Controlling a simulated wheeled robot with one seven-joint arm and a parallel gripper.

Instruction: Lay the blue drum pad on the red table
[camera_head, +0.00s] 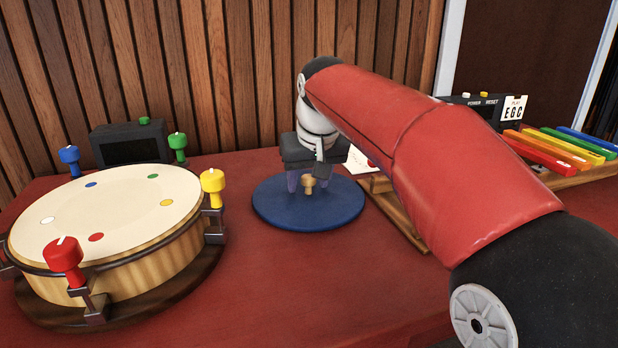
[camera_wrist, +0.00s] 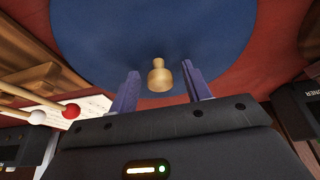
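The blue drum pad (camera_head: 275,210) is a round, flat disc with a small gold-coloured knob (camera_head: 309,185) at its middle. It appears to lie flat on the red table (camera_head: 262,280), in the middle of the head view. The pad also fills the upper part of the wrist view (camera_wrist: 110,35). My gripper (camera_head: 307,181) is over the pad, pointing down. In the wrist view its two purple fingers (camera_wrist: 161,82) stand apart on either side of the knob (camera_wrist: 159,77), with visible gaps. The gripper is open and holds nothing. My arm hides part of the table to the right.
A large round drum (camera_head: 110,215) with coloured pegs stands on the left. A dark box (camera_head: 135,145) is behind it. On the right are a xylophone with coloured bars (camera_head: 560,150) and a wooden stand (camera_head: 395,210). Mallets (camera_wrist: 40,97) and a white card lie beside the pad.

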